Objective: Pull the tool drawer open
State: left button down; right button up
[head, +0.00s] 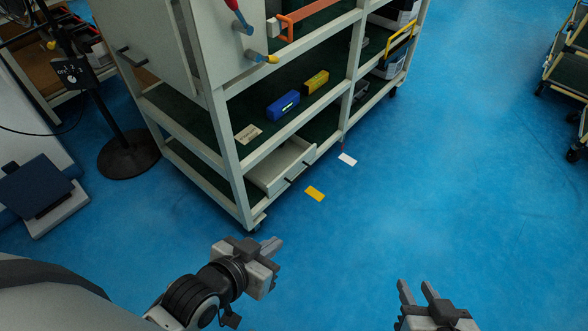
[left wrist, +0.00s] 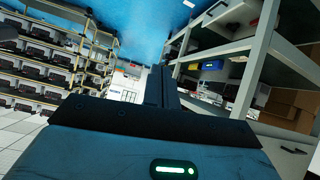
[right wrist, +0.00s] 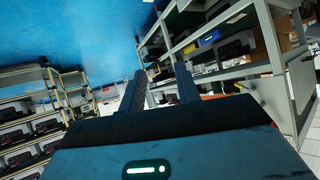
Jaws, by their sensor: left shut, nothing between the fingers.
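A pale grey drawer (head: 283,163) with dark handles on its front is at the bottom level of the grey rack (head: 232,160) in the head view. Its inside shows from above, and its front stands out at the rack's side, so it looks at least partly open. My left gripper (head: 274,244) is shut and empty, in front of the rack's near corner and apart from the drawer. Its fingers (left wrist: 160,86) are together in the left wrist view. My right gripper (head: 416,289) is open and empty, farther right over the floor. Its fingers (right wrist: 160,92) are apart in the right wrist view.
A yellow card (head: 315,193) and a white card (head: 347,159) lie on the blue floor by the drawer. Blue (head: 283,104) and yellow (head: 316,81) boxes sit on the shelf above. A stand with a round black base (head: 128,155) is left.

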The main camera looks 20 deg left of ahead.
aim_at(270, 174)
jog(key=u, duration=0.3)
jog(key=i, duration=1.05)
jog(key=u, duration=1.85)
